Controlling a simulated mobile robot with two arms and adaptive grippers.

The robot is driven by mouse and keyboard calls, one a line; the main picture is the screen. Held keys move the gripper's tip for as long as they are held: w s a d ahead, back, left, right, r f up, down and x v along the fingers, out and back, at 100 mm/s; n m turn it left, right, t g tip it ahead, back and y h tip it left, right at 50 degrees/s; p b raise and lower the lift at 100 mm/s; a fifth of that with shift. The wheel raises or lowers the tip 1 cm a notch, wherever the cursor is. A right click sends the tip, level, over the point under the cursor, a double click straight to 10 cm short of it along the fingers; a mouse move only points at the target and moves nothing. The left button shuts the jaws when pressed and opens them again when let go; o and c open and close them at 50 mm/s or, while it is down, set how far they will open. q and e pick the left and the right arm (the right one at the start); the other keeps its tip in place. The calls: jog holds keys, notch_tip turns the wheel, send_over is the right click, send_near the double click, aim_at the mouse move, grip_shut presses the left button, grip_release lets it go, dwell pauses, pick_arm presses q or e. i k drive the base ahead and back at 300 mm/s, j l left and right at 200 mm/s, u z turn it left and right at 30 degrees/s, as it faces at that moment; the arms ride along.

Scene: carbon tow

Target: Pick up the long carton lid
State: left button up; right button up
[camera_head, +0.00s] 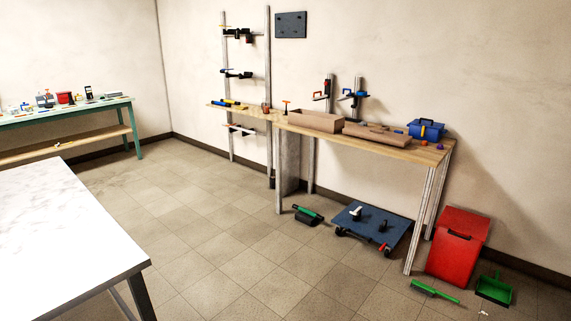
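A long flat brown piece that looks like the carton lid (381,137) lies on the wooden workbench (424,155) against the wall, across the room. To its left on the same bench stands a long open brown carton (316,120). The lid looks apart from the carton or only just beside it; at this distance I cannot tell. Neither of my grippers shows in the head view.
A blue toolbox (426,129) stands right of the lid. Below are a dark wheeled board (371,227), a red bin (457,246), a green brush (435,291) and a green dustpan (493,289). A white table (62,232) fills the near left. Tiled floor between is clear.

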aim_at(401, 140)
jog(key=i, duration=2.8)
